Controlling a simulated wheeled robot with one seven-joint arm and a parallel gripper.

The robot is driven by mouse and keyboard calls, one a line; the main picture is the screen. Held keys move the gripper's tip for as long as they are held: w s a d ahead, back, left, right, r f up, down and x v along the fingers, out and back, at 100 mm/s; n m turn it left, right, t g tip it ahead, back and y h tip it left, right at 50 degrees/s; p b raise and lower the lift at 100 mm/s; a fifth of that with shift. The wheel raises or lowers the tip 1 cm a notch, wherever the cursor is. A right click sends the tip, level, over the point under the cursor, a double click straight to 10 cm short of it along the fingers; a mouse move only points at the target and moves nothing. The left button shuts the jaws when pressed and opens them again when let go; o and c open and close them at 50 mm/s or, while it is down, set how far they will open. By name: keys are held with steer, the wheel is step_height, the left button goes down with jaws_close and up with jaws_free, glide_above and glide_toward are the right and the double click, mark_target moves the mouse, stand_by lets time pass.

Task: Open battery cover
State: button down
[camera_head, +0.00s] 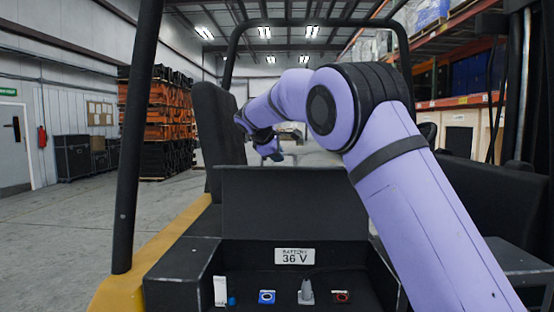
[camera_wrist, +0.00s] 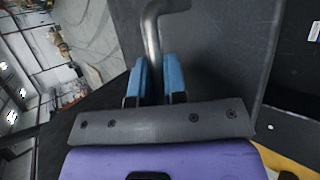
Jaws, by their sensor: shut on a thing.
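The battery cover (camera_head: 295,200) is a dark flat panel. It stands raised, roughly upright, behind the open battery compartment (camera_head: 210,262). In the wrist view a large dark panel (camera_wrist: 225,50), seemingly the cover, fills the upper middle. A bent grey metal handle (camera_wrist: 151,32) runs in front of it. My gripper's blue fingers (camera_wrist: 158,78) are shut on this handle, one on each side. In the head view my gripper (camera_head: 270,150) is small, just above the cover's top edge, left of centre. The handle is not clear there.
A seat back (camera_head: 217,135) and black frame post (camera_head: 137,140) stand left. Racks (camera_head: 460,103) are farther right.

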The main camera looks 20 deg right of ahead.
steer(key=shift+w+d, duration=0.3)
steer(key=shift+w, duration=0.65)
steer(key=c, duration=1.5)
jaws_free()
steer(key=shift+o, duration=0.2)
steer(key=v, duration=1)
steer(key=shift+s+a+r, duration=0.2)
steer(key=shift+a, duration=0.05)
